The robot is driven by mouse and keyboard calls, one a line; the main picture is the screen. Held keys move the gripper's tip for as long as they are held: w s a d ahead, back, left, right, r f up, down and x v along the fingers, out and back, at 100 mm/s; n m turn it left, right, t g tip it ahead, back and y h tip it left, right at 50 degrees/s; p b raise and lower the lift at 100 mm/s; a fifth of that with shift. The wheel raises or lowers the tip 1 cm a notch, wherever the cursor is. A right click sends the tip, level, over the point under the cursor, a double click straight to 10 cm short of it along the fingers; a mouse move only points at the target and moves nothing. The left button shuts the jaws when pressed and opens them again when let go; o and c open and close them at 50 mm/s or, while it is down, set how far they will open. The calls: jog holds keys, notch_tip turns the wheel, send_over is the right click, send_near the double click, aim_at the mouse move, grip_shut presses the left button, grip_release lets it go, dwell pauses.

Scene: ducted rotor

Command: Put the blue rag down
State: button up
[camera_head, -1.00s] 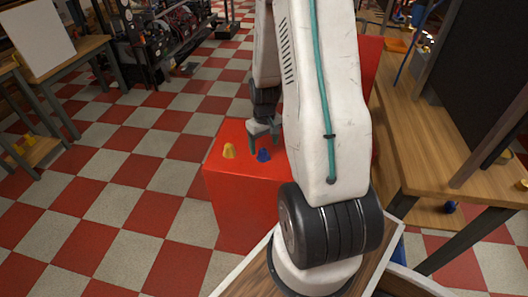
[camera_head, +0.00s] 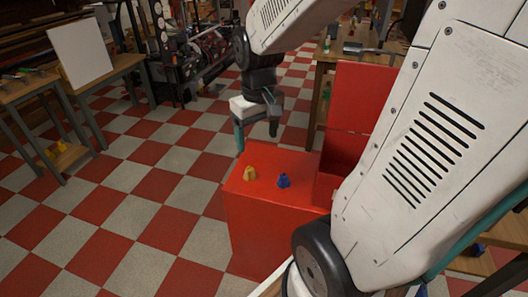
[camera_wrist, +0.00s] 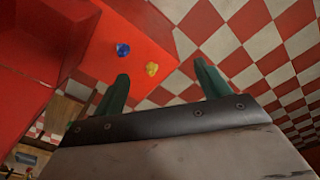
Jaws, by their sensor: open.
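The blue rag (camera_head: 283,181) is a small crumpled lump lying on top of a red box (camera_head: 262,232). A similar yellow rag (camera_head: 249,174) lies just left of it. My gripper (camera_head: 256,130) is open and empty, raised above and behind the box top, apart from both rags. In the wrist view, my two green fingers (camera_wrist: 162,85) are spread with nothing between them. There the blue rag (camera_wrist: 123,50) and yellow rag (camera_wrist: 152,69) rest on the red surface beyond the fingertips.
A red raised panel (camera_head: 361,105) and an open red compartment (camera_head: 327,188) adjoin the box top on the right. A wooden table with a white board (camera_head: 80,52) stands at the left. The checkered floor (camera_head: 150,215) left of the box is clear.

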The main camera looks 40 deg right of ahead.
jog(key=s+a+r+n, duration=0.1)
jog(key=s+a+r, duration=0.6)
jog(key=s, duration=0.5)
jog(key=a, duration=0.2)
jog(key=shift+s+a+t, duration=0.25)
jog(key=shift+a+t, duration=0.05)
jog(key=shift+w+r, duration=0.1)
jog(key=shift+o, duration=0.2)
